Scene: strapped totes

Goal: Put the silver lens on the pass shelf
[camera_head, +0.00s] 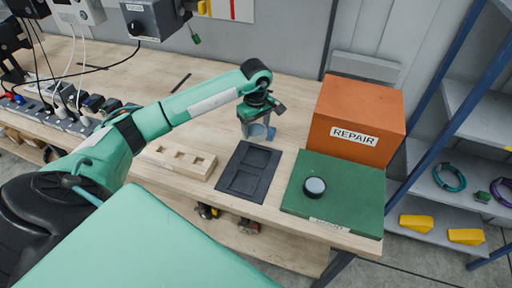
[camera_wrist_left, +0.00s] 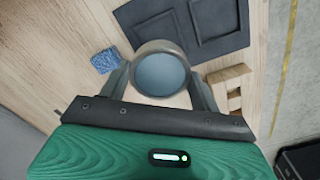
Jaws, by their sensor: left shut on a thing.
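My left gripper (camera_head: 257,122) is shut on the silver lens (camera_head: 256,131), a silver-grey ring with pale blue glass. In the left wrist view the lens (camera_wrist_left: 161,74) sits between the two fingertips (camera_wrist_left: 160,85), above the wooden bench. In the head view it is behind the black two-recess tray. A green board (camera_head: 345,205) lies at the bench's right front, with a label too small to read; it may be the pass shelf. A second, black-rimmed lens (camera_head: 314,187) rests on it. My right gripper is not in view.
An orange REPAIR box (camera_head: 358,112) stands behind the green board. The black tray (camera_head: 233,194) and a wooden block with holes (camera_head: 180,160) lie in front of my gripper. A blue cloth (camera_wrist_left: 104,61) lies close by. Cables and plugs fill the left; a metal rack stands right.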

